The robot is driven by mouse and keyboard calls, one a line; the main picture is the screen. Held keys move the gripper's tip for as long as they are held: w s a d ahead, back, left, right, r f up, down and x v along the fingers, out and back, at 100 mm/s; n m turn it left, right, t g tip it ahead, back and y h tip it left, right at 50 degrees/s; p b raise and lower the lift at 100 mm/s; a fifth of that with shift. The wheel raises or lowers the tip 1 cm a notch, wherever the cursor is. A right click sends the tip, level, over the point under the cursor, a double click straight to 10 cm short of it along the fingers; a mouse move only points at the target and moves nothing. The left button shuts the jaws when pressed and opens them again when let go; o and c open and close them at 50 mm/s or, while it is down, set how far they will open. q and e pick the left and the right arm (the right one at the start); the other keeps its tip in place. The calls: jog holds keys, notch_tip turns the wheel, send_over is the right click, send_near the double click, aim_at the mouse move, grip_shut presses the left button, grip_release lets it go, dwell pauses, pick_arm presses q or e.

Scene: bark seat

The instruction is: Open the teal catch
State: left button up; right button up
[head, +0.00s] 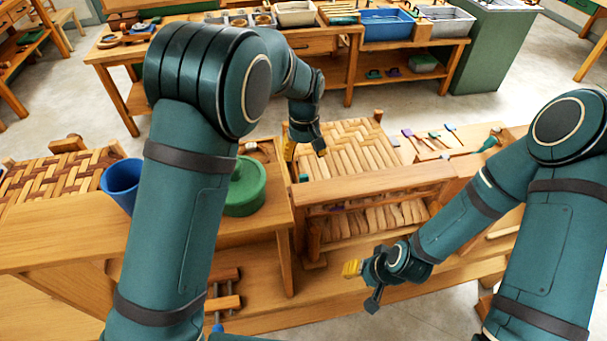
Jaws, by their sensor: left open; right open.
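A small teal-green piece (304,178), which looks like the teal catch, sits at the left end of the wooden bench seat's front rail. It is too small to tell whether it is open or shut. My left gripper (305,150) is open, pointing down just above and behind this piece in the picture, with no visible contact. One of its fingers shows yellow. My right gripper (362,285) is open and empty, in front of the bench's lower slats and well to the right of the piece. The wooden bench seat (372,178) has a woven and slatted top.
A green lidded pot (245,188) and a blue cup (122,184) stand on the left worktop, partly behind my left arm. Several small tools (428,140) lie on the right worktop. A back table (345,50) holds bins. Open floor lies between.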

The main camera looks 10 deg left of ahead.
aim_at(304, 176)
pick_arm(q)
notch_tip(304, 176, down, 10)
jog(key=shift+r, duration=0.1)
dwell(0.4)
grip_shut()
